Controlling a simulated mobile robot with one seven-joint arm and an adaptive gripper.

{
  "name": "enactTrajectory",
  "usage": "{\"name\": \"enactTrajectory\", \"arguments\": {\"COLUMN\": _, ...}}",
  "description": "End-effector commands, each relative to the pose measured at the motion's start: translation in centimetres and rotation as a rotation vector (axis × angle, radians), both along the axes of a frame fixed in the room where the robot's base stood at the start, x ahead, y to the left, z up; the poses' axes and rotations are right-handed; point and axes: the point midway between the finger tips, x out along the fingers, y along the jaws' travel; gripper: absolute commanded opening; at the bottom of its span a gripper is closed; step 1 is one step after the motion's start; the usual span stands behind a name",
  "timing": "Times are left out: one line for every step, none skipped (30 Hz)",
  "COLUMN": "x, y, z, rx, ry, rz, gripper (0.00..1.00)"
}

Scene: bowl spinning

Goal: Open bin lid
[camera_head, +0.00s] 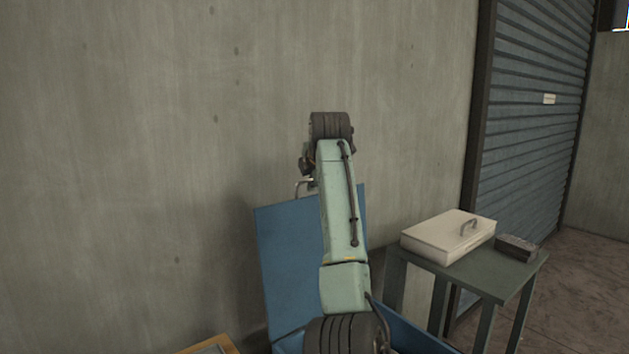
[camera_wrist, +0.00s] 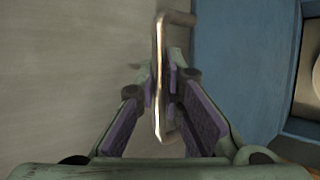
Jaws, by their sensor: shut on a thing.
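A blue bin (camera_head: 403,336) stands against the wall, partly hidden by my arm. Its blue lid (camera_head: 285,262) is raised and leans steeply up toward the wall. A metal handle (camera_head: 303,184) shows at the lid's top edge. In the wrist view, my gripper (camera_wrist: 166,90) is shut on the handle (camera_wrist: 160,48), with a purple-padded finger on either side. The blue lid also shows on the right of the wrist view (camera_wrist: 238,65). In the head view, my wrist hides the fingertips.
A dark table (camera_head: 515,275) stands to the right of the bin. It bears a white box (camera_head: 440,240) with a handle and a small dark block (camera_head: 517,248). The concrete wall (camera_head: 140,150) is close behind the lid. A shutter door (camera_head: 530,120) is at the right.

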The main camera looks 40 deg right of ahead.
Motion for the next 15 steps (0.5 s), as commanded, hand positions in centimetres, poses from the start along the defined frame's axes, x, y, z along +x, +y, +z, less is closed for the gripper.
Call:
{"name": "enactTrajectory", "arguments": {"x": -0.01, "y": -0.02, "z": -0.07, "rx": -0.002, "ry": 0.003, "rz": 0.001, "gripper": 0.0}}
{"name": "enactTrajectory", "arguments": {"x": -0.01, "y": -0.01, "z": -0.07, "rx": -0.002, "ry": 0.002, "rz": 0.002, "gripper": 0.0}}
{"name": "enactTrajectory", "arguments": {"x": 0.0, "y": -0.01, "z": -0.08, "rx": -0.002, "ry": 0.002, "rz": 0.002, "gripper": 0.0}}
{"name": "enactTrajectory", "arguments": {"x": -0.01, "y": -0.01, "z": -0.09, "rx": -0.002, "ry": 0.002, "rz": 0.002, "gripper": 0.0}}
{"name": "enactTrajectory", "arguments": {"x": -0.01, "y": -0.01, "z": -0.09, "rx": -0.002, "ry": 0.002, "rz": 0.002, "gripper": 0.0}}
{"name": "enactTrajectory", "arguments": {"x": 0.0, "y": -0.01, "z": -0.09, "rx": -0.002, "ry": 0.002, "rz": 0.002, "gripper": 0.09}}
{"name": "enactTrajectory", "arguments": {"x": 0.0, "y": -0.01, "z": -0.09, "rx": -0.001, "ry": 0.002, "rz": 0.001, "gripper": 0.11}}
{"name": "enactTrajectory", "arguments": {"x": 0.0, "y": -0.01, "z": -0.09, "rx": -0.001, "ry": 0.002, "rz": 0.001, "gripper": 0.13}}
{"name": "enactTrajectory", "arguments": {"x": 0.0, "y": -0.01, "z": -0.09, "rx": -0.001, "ry": 0.002, "rz": 0.001, "gripper": 0.16}}
{"name": "enactTrajectory", "arguments": {"x": 0.0, "y": -0.02, "z": -0.11, "rx": -0.001, "ry": 0.002, "rz": 0.001, "gripper": 0.18}}
{"name": "enactTrajectory", "arguments": {"x": 0.0, "y": -0.01, "z": -0.09, "rx": 0.0, "ry": 0.001, "rz": 0.0, "gripper": 0.18}}
{"name": "enactTrajectory", "arguments": {"x": 0.0, "y": -0.01, "z": -0.09, "rx": 0.0, "ry": 0.001, "rz": 0.0, "gripper": 0.18}}
{"name": "enactTrajectory", "arguments": {"x": 0.0, "y": -0.01, "z": -0.09, "rx": 0.0, "ry": 0.001, "rz": 0.0, "gripper": 0.18}}
{"name": "enactTrajectory", "arguments": {"x": -0.01, "y": -0.01, "z": -0.09, "rx": 0.0, "ry": 0.001, "rz": 0.0, "gripper": 0.18}}
{"name": "enactTrajectory", "arguments": {"x": -0.01, "y": -0.02, "z": -0.08, "rx": 0.0, "ry": 0.001, "rz": 0.0, "gripper": 0.18}}
